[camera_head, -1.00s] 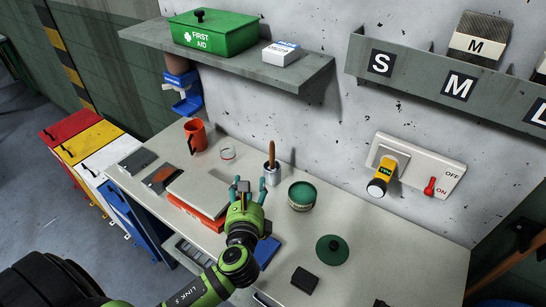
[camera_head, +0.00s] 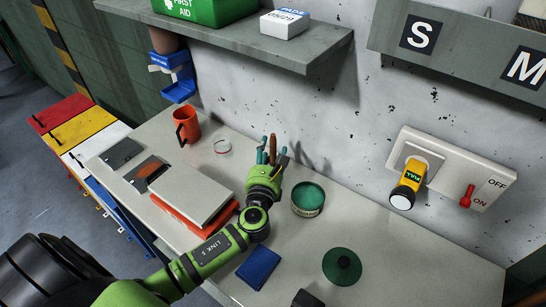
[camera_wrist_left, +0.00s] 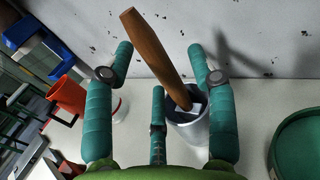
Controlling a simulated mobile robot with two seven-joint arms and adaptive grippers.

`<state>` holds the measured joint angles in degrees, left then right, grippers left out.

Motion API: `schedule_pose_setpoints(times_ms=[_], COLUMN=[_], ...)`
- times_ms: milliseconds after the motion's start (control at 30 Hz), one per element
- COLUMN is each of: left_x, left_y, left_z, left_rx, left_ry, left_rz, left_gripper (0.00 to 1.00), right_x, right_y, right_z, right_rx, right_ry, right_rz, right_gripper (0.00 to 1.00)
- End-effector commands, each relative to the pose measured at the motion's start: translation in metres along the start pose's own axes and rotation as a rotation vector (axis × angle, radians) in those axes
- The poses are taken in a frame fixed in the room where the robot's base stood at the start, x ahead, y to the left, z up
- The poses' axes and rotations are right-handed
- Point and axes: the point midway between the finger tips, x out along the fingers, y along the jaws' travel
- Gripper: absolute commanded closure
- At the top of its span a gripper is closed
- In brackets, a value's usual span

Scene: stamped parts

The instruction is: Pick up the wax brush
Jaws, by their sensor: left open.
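The wax brush shows as a brown wooden handle (camera_wrist_left: 158,48) rising tilted out of a metal cup (camera_wrist_left: 190,132) in the left wrist view. In the head view, the handle (camera_head: 273,146) shows between the fingers of my left gripper (camera_head: 271,157), while the gripper hides most of the cup. My left gripper (camera_wrist_left: 160,62) is open, its teal fingers spread on either side of the handle in the wrist view. I see no clear contact with the handle. The brush's lower end is hidden in the cup. My right gripper is not in view.
A green tin (camera_head: 308,199) stands close to the right of the gripper. A green lid (camera_head: 342,266) and blue box (camera_head: 258,267) lie nearer. An orange mug (camera_head: 187,126) and a stack of flat plates (camera_head: 195,190) are to the left. The wall and shelf (camera_head: 230,39) are behind.

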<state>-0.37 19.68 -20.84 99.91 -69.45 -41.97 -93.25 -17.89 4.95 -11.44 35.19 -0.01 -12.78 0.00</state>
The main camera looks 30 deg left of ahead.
Motion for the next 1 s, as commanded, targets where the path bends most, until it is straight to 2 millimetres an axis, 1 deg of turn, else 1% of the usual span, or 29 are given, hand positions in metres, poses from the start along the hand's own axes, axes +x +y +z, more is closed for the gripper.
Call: schedule_pose_setpoints(times_ms=[33, 133, 200, 300, 333, 367, 400, 467, 633, 833, 933, 1000], left_x=[0.005, 0.009, 0.009, 0.009, 0.009, 0.009, 0.009, 0.009, 0.009, 0.009, 0.009, 0.009], left_y=[0.000, 0.000, 0.000, 0.000, 0.000, 0.000, 0.000, 0.000, 0.000, 0.000, 0.001, 0.000], left_z=[0.000, -0.001, -0.001, -0.001, -0.001, -0.001, -0.001, -0.001, -0.001, 0.002, 0.013, 0.025], left_rx=[0.000, -0.001, -0.001, -0.001, -0.001, -0.001, -0.001, -0.001, -0.001, -0.002, -0.002, -0.004], left_ry=[0.000, 0.001, 0.002, 0.001, 0.001, 0.001, 0.001, 0.001, 0.001, 0.000, -0.003, -0.004], left_rz=[0.001, 0.001, 0.001, 0.001, 0.001, 0.001, 0.001, 0.001, 0.001, 0.001, 0.001, 0.000], left_gripper=[0.44, 0.44, 0.44, 0.44, 0.47, 0.59, 0.76, 0.99, 1.00, 1.00, 1.00, 1.00], right_x=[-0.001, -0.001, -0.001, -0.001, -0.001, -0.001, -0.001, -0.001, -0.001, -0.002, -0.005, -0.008], right_y=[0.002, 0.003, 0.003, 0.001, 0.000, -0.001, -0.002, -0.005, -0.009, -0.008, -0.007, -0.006], right_z=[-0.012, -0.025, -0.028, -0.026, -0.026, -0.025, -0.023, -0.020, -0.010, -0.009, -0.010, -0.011], right_rx=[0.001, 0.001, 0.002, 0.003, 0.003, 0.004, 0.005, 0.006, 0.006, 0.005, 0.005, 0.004], right_ry=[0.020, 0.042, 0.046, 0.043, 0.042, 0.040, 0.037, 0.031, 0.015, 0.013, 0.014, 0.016], right_rz=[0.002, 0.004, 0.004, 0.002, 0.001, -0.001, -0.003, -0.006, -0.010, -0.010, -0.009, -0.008], right_gripper=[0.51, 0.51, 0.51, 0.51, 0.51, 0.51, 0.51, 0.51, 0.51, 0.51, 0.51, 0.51])
